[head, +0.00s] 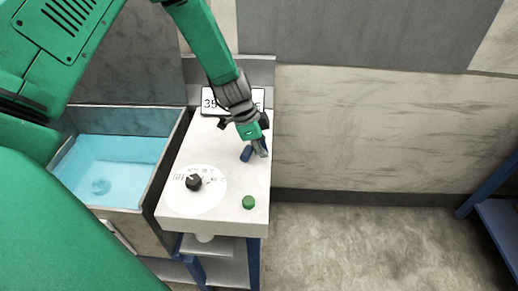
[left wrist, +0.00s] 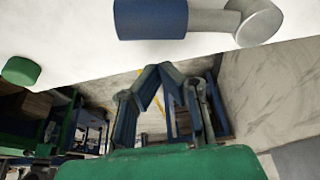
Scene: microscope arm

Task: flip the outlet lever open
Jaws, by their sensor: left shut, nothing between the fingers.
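The outlet lever has a blue grip (head: 246,153) on the white counter top, near its right edge. In the left wrist view the blue grip (left wrist: 150,18) joins a grey stem with a round grey end (left wrist: 260,22). My left gripper (head: 263,153) points down just right of the blue grip and partly hides the grey part of the lever. In the left wrist view its fingertips (left wrist: 161,68) meet with nothing between them, and a gap shows between them and the lever. My right gripper is not in view.
A black dial (head: 194,183) sits on a white disc left of a green button (head: 249,202). A display (head: 212,101) stands behind, partly hidden by my left arm. A water-filled basin (head: 110,165) is at left. Floor right of the counter is clear; a blue frame (head: 490,186) stands far right.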

